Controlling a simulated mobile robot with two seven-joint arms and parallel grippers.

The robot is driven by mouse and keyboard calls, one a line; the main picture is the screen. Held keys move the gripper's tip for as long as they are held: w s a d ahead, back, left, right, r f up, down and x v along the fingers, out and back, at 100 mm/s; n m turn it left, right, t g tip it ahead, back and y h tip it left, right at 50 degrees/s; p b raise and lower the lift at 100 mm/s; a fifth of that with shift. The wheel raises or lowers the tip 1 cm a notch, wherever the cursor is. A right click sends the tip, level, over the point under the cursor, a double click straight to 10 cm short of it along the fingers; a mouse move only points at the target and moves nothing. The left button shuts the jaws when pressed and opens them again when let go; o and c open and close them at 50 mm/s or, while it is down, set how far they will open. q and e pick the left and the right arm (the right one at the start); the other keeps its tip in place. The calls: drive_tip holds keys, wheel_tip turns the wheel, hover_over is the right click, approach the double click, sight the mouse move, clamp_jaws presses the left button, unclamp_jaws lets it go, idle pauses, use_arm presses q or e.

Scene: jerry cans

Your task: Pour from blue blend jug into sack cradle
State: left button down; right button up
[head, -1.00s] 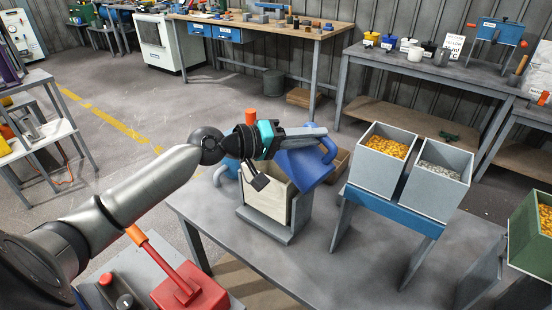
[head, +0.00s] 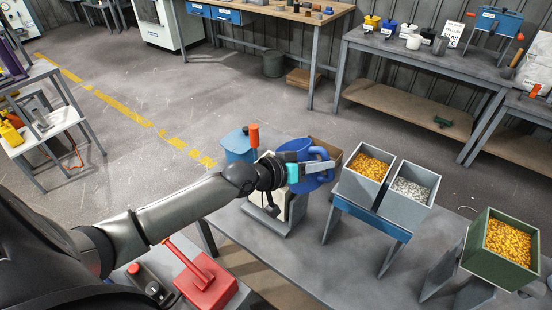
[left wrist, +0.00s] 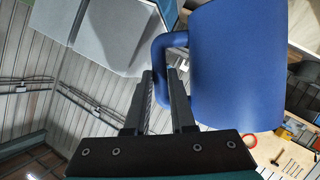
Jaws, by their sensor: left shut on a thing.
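My left gripper (head: 320,167) is shut on the handle of the blue blend jug (head: 296,151). The jug's blue body also shows large in the left wrist view (left wrist: 238,65), with its handle (left wrist: 160,60) between the fingers. In the head view the jug is above and at the back of the sack cradle (head: 268,221), and its opening faces up toward the camera. The cradle stands on the grey table, and my wrist and the jug hide most of its sack. I cannot see the jug's contents or any stream. My right gripper is not in view.
Right of the cradle, a blue stand (head: 368,216) holds two grey bins, one of yellow pieces (head: 370,167) and one of grey pieces (head: 411,189). A green bin (head: 503,245) is farther right. A blue container (head: 238,146) is behind my wrist. A red-handled box (head: 207,283) is in front.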

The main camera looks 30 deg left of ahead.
use_arm(q)
drive_tip(key=f+m+y+p, duration=0.1)
drive_tip(key=f+m+p, duration=0.1)
drive_tip(key=p, duration=0.1)
drive_tip(key=shift+d+m+y, duration=0.2)
drive_tip(key=shift+m+y, duration=0.2)
drive_tip(key=shift+f+b, duration=0.2)
drive_tip(key=shift+b, duration=0.1)
wheel_tip(320, 180, up, 3)
drive_tip(key=p, duration=0.3)
drive_tip(key=shift+a+r, duration=0.1)
drive_tip(key=shift+r, duration=0.05)
drive_tip(key=shift+w, duration=0.1)
